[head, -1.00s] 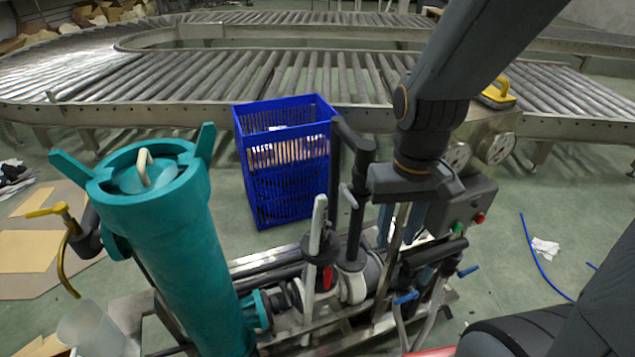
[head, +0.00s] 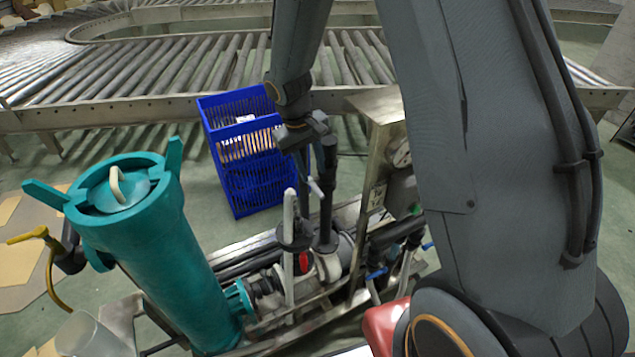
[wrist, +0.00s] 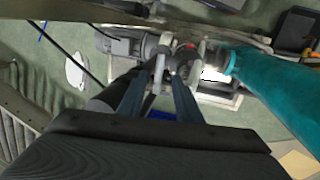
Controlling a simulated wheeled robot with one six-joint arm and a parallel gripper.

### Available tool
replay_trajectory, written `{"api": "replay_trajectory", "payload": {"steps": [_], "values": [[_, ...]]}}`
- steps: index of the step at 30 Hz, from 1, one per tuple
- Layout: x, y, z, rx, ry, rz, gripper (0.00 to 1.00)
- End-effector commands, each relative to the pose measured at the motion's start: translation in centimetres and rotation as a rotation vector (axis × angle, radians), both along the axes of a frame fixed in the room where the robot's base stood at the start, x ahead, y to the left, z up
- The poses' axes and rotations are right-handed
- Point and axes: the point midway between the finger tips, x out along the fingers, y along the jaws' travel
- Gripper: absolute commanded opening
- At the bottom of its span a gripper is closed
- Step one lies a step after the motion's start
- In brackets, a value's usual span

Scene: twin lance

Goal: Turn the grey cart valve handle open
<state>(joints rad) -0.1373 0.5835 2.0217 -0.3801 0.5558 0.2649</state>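A long light-grey lever (head: 289,225) stands upright on the cart's pipework in the head view, beside a red part. A smaller grey handle (head: 315,187) sits on the black upright pipe to its right. I cannot tell for certain which is the task's valve handle. My gripper (head: 303,172) points down over the pipework in the head view; its fingers are partly lost against dark pipes. In the wrist view my gripper (wrist: 163,82) has its two fingers apart, with pale handle parts (wrist: 160,64) near and beyond the tips. Contact is not clear.
A teal filter vessel (head: 165,250) stands at the cart's left end. A blue crate (head: 240,185) is behind the cart, before the roller conveyor (head: 110,75). A steel control box (head: 375,130) stands close right of my gripper. A yellow-handled tap (head: 28,236) is far left.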

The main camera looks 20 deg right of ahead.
Motion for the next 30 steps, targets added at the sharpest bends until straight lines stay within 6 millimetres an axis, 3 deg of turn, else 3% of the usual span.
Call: {"api": "replay_trajectory", "payload": {"steps": [15, 27, 30], "values": [[0.2, -1.3, -6.4, 0.001, 0.002, -0.002, 0.32], [0.2, -1.5, -7.1, 0.001, 0.001, -0.002, 0.32], [0.2, -1.5, -7.1, 0.001, 0.001, -0.002, 0.16]]}}
